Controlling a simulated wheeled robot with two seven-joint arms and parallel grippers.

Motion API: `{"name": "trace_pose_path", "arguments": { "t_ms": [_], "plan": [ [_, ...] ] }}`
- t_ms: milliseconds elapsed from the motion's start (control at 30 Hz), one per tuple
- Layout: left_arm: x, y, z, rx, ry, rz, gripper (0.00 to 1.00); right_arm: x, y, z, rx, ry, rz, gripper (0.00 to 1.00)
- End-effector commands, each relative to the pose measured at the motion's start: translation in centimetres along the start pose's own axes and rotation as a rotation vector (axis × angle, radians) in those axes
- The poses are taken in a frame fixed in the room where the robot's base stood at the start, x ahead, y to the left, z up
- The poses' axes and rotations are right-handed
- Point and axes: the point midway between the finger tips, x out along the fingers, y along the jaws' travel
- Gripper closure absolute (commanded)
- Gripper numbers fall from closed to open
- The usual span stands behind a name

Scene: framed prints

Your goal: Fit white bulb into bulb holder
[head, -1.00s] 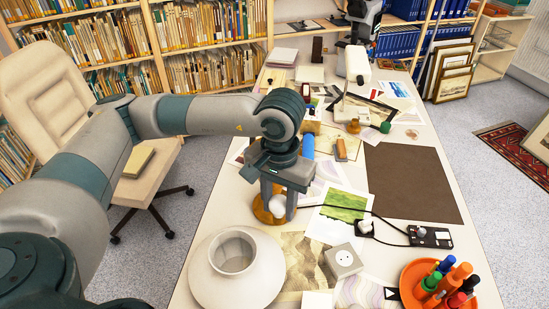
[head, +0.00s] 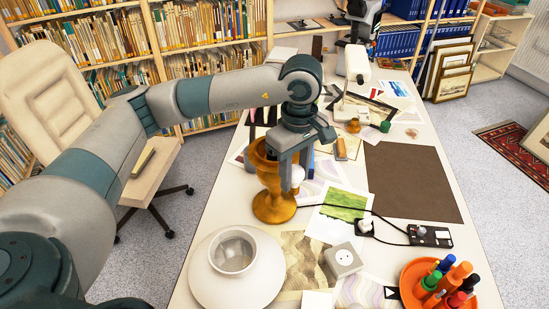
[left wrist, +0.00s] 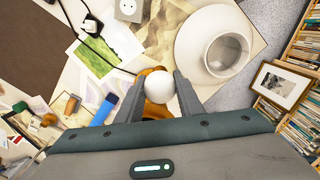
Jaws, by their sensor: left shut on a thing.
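The white bulb (head: 297,176) is between the fingers of my left gripper (head: 293,181), which is shut on it above the table. The bulb's round end also shows in the left wrist view (left wrist: 158,89); its base is hidden. A brown goblet-shaped stand (head: 274,203) is just left of the gripper in the head view, partly behind the fingers. In the left wrist view the stand (left wrist: 155,110) is mostly hidden behind the bulb. I cannot tell whether they touch. A small black-and-white fitting (head: 365,227) on a black cord lies to the right.
A wide white shade-like object (head: 238,284) is at the front left.

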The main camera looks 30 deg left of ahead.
Motion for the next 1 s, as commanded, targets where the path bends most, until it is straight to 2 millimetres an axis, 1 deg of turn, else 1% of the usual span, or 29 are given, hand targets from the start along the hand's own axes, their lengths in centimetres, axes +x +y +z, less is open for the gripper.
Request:
{"name": "trace_pose_path", "arguments": {
  "t_ms": [100,400,1000],
  "plan": [
    [-0.6,1.3,-0.4,-0.218,-0.002,0.001,0.88,0.0,0.2,0.1,-0.001,-0.001,0.002,0.69],
    [-2.2,4.0,-1.5,-0.773,-0.002,0.001,0.88,0.0,0.8,0.2,-0.002,-0.003,0.008,0.69],
    [-5.4,8.6,-3.5,-1.873,-0.002,0.000,0.88,0.1,0.8,0.3,-0.001,-0.003,0.008,0.69]
  ]
}}
